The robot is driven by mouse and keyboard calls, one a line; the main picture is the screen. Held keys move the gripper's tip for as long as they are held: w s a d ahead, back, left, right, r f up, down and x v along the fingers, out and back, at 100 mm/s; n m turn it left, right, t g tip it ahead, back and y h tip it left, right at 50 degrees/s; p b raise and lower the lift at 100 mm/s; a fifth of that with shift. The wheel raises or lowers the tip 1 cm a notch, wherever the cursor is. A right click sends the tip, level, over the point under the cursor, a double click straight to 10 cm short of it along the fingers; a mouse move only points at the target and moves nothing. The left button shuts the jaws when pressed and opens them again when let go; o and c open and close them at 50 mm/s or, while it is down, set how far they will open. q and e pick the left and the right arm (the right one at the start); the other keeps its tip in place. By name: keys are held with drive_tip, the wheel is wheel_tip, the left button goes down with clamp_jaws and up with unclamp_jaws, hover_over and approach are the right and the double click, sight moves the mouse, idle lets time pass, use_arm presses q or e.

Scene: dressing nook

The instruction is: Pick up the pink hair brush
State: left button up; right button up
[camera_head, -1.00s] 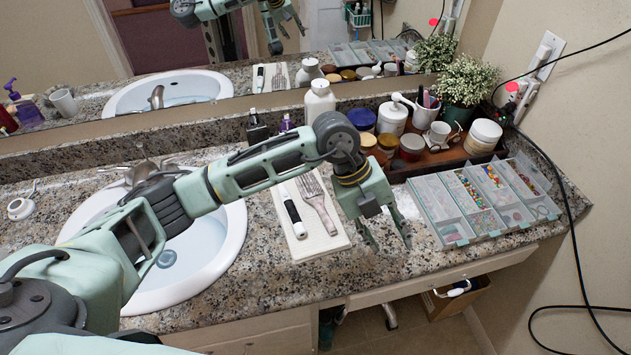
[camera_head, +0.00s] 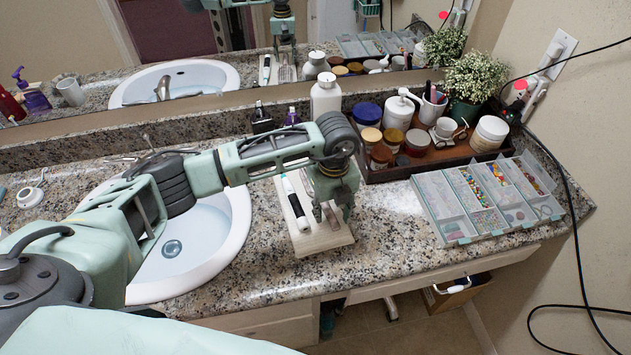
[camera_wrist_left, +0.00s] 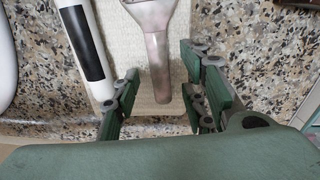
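The pink hair brush lies on a pale cloth or mat (camera_head: 318,243) on the counter. Its pinkish handle (camera_wrist_left: 157,50) shows in the left wrist view, and its wider head runs off the top edge. In the head view my left gripper (camera_head: 332,213) is over the brush and hides most of it. In the left wrist view the gripper (camera_wrist_left: 157,98) is open, with one finger on each side of the handle's lower end. I see no finger closed on it. My right gripper is not in view.
A white and black handled item (camera_head: 296,204) lies just left of the brush. The sink (camera_head: 205,240) is further left. A brown tray of jars (camera_head: 405,172) and a compartment box of beads (camera_head: 487,200) stand to the right. A white bottle (camera_head: 325,97) stands behind.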

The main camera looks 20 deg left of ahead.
use_arm(q)
drive_tip(key=shift+f, duration=0.15)
clamp_jaws()
